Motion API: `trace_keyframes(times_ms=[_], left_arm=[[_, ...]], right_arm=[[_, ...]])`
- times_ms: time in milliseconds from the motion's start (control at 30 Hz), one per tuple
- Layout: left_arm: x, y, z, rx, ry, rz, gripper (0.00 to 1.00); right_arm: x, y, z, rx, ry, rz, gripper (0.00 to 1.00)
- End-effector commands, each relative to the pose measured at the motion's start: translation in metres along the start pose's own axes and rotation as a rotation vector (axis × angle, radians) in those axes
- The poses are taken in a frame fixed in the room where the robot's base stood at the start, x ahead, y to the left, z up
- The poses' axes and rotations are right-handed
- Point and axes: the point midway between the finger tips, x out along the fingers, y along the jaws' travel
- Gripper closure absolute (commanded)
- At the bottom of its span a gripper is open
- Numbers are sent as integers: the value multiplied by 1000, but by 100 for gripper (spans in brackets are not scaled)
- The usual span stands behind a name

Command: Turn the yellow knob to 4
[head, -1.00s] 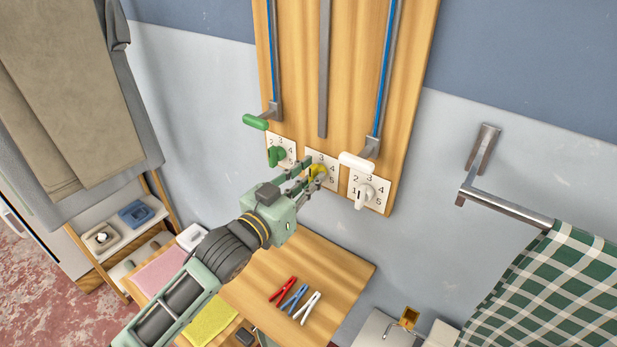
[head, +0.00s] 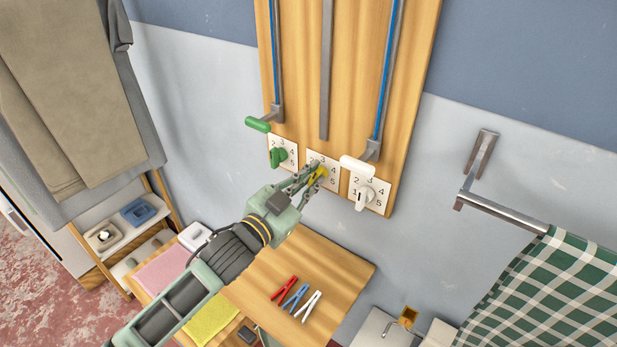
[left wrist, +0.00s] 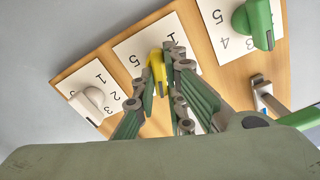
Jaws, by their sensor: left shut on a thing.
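The yellow knob (head: 318,172) sits on the middle white dial plate (head: 331,183) on the wooden board. My left gripper (head: 313,173) is at the knob, its fingers on either side of it and shut on it. In the left wrist view the yellow knob (left wrist: 157,68) shows between the fingertips of my left gripper (left wrist: 160,62). My right gripper is not in view.
A green knob (head: 278,157) is on the left dial and a white knob (head: 364,196) on the right dial, both close by. Green (head: 257,124) and white (head: 356,164) lever handles stick out above them. Clothespins (head: 296,297) lie on the wooden table below.

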Motion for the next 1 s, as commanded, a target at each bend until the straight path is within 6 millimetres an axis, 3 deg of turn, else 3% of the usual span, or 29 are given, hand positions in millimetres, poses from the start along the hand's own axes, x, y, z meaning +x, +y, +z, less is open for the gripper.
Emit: trace_keyframes(times_ms=[33, 500, 1000], left_arm=[[1, -4, -8, 49, 13, -5, 100], [2, 0, -9, 461, 16, -8, 100], [2, 1, -8, 664, 18, -11, 100]], right_arm=[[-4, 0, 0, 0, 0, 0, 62], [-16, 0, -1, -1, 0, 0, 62], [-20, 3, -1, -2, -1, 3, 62]])
